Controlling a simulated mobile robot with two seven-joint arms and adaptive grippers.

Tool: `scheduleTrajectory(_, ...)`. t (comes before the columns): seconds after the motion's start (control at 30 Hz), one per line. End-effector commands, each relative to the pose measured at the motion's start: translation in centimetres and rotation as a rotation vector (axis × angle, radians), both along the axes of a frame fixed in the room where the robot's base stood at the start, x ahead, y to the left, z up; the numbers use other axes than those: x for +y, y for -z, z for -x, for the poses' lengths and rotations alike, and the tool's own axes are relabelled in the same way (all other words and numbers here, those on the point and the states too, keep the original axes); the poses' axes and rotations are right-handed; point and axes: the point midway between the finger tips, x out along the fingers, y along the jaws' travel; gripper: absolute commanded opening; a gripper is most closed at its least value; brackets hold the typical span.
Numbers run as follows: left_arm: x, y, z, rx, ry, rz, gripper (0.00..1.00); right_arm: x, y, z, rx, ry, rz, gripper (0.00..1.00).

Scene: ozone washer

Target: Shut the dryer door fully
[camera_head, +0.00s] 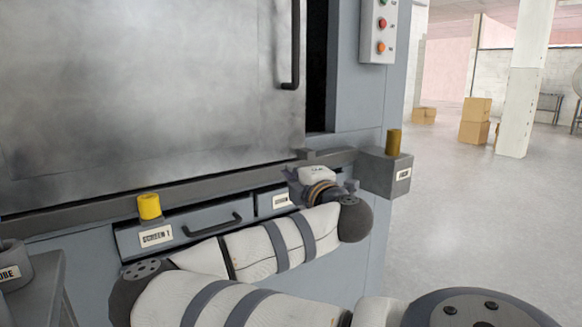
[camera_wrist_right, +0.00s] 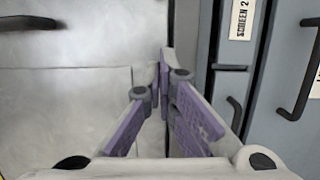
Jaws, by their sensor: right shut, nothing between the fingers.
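The dryer door (camera_head: 150,80) is a large, smudged grey metal panel with a dark vertical handle (camera_head: 291,45) near its right edge. A dark gap (camera_head: 317,65) shows between that edge and the frame, so the door is not flush there. In the right wrist view the door panel (camera_wrist_right: 100,40) fills the left side. My right gripper (camera_head: 300,183) is by the ledge below the door's lower right corner. Its purple-padded fingers (camera_wrist_right: 165,68) are shut and empty, close to the door's surface; whether they touch it is unclear. My left gripper is out of view.
Drawers labelled SCREEN (camera_head: 180,230) lie below the ledge, with protruding handles (camera_head: 212,226). A yellow knob (camera_head: 149,207) and a grey box with a yellow post (camera_head: 385,172) stick out nearby. A button panel (camera_head: 378,30) is at upper right. Open floor (camera_head: 490,220) lies right.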

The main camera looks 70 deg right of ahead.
Motion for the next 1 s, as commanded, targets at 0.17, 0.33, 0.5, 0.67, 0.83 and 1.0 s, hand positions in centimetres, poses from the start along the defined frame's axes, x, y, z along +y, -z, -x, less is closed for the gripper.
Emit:
scheduleTrajectory(0.17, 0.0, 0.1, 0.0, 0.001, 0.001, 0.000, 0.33, -2.5, 0.0, -2.4, 0.001, -0.001, -0.002, 0.00)
scheduleTrajectory(0.33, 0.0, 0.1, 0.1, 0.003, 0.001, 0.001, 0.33, -5.2, 0.0, -5.0, 0.001, 0.001, -0.002, 0.00)
scheduleTrajectory(0.5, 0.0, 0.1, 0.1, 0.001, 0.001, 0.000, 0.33, -7.9, 0.0, -5.5, 0.002, 0.009, -0.002, 0.00)
scheduleTrajectory(0.67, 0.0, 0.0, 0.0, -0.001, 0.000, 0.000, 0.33, -9.5, 0.0, -4.5, 0.001, 0.006, -0.004, 0.00)
scheduleTrajectory(0.83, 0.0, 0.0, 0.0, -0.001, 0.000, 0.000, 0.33, -10.1, 0.0, -4.2, 0.000, 0.006, -0.003, 0.00)
scheduleTrajectory(1.0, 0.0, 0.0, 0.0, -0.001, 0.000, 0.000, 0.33, -10.1, 0.0, -4.2, 0.001, 0.006, -0.004, 0.00)
